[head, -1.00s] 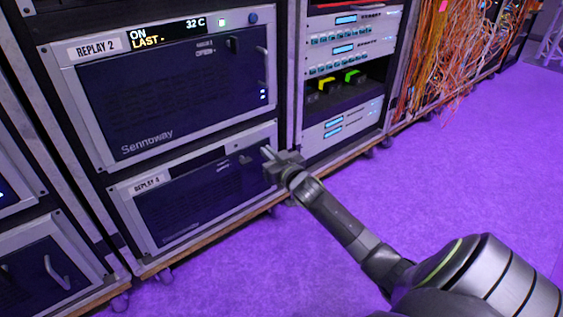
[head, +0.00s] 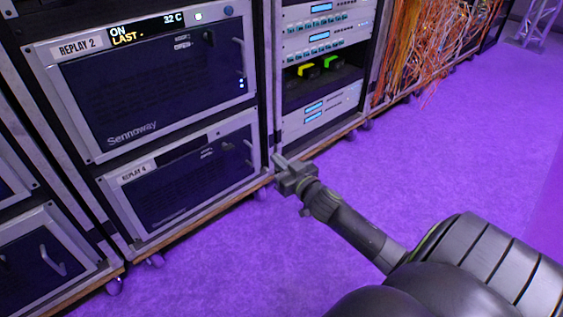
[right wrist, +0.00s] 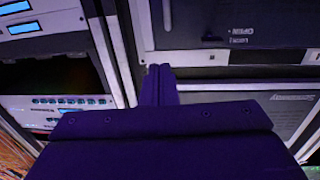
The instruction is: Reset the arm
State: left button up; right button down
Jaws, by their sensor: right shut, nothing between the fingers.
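My right gripper (head: 279,160) reaches in from the lower right in the head view, in front of the rack's edge beside the REPLAY 4 unit (head: 182,178). Its fingers are together and empty, and it looks apart from the rack. In the right wrist view the shut fingers (right wrist: 159,70) point toward the rack fronts. The REPLAY 2 unit (head: 150,100) is above REPLAY 4, with a lit display (head: 128,32) reading ON, LAST and 32 C. My left gripper is not in view.
The racks stand on casters (head: 157,261). The purple floor (head: 460,140) is clear at right.

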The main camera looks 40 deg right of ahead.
jog(key=shift+s, duration=0.5)
